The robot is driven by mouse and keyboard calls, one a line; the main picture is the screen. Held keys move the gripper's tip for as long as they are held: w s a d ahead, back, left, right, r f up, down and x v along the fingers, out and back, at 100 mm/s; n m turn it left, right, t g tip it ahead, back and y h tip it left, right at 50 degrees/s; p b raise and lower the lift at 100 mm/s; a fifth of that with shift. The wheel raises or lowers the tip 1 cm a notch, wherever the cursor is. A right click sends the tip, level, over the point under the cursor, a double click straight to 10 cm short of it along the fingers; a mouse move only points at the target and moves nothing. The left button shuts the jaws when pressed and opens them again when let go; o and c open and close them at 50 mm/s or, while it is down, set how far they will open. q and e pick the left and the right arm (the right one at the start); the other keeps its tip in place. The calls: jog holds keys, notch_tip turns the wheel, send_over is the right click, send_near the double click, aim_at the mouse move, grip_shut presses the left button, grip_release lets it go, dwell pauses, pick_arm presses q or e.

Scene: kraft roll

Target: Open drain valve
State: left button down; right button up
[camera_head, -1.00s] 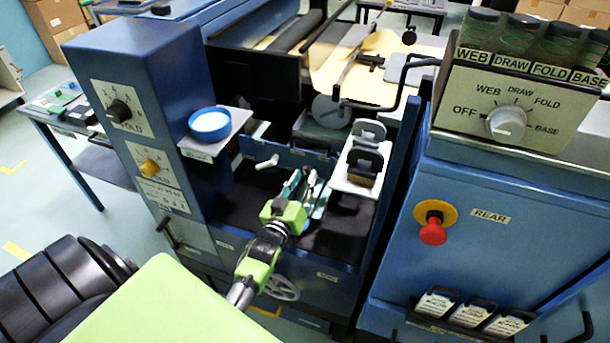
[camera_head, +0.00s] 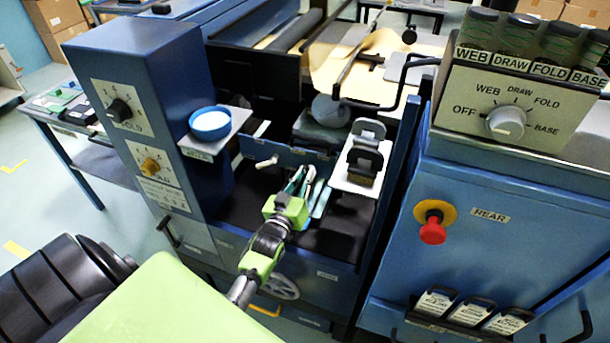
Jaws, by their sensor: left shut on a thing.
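My left gripper (camera_head: 304,178) reaches from the lower left into the dark, blue-walled bay of the machine. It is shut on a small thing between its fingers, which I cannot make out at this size. A small lever with a pale end (camera_head: 267,162) sticks out just left of the fingers, apart from them. No part is clearly readable as the drain valve; the fingers and wrist hide part of the bay floor. My right gripper is not in view.
A blue bowl (camera_head: 210,124) sits on a shelf on the left column. A white bracket with dark clips (camera_head: 364,160) stands right of my gripper. The right cabinet carries a selector knob (camera_head: 506,123) and red button (camera_head: 432,232). A handwheel (camera_head: 282,287) is below my wrist.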

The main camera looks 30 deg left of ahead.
pick_arm(q)
jog(key=m, duration=1.1)
jog(key=shift+w+d+f+m, duration=0.1)
jog(key=shift+d+f+m, duration=0.05)
jog(key=shift+d+m, duration=0.25)
dwell(0.4)
jog(key=c, duration=2.1)
grip_release()
jog(key=v, duration=1.2)
